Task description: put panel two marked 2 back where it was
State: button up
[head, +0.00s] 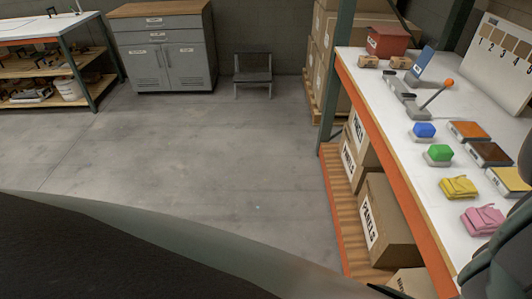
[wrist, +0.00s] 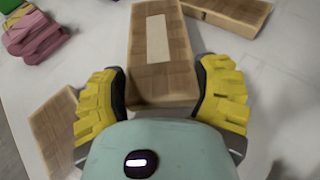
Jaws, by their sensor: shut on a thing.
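My gripper (wrist: 160,72) shows in the wrist view, its yellow ribbed fingers closed on the sides of a wooden panel (wrist: 150,80). The panel is a flat brown block with a pale strip along its face. No number can be read on it, so I cannot tell whether it is the one marked 2. A white board (head: 492,62) marked 1, 2, 3, 4 stands at the back of the bench (head: 407,147).
Orange (head: 468,131), brown (head: 490,153) and yellow (head: 512,181) sample blocks lie on the bench. Two more wooden blocks (wrist: 58,128) (wrist: 228,13) flank the held panel.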

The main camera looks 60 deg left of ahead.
jog(key=shift+f, duration=0.4)
jog(key=shift+f+b, duration=0.3)
jog(key=shift+b, duration=0.1)
jog(key=shift+f+b, duration=0.25)
jog(key=shift+b, duration=0.1)
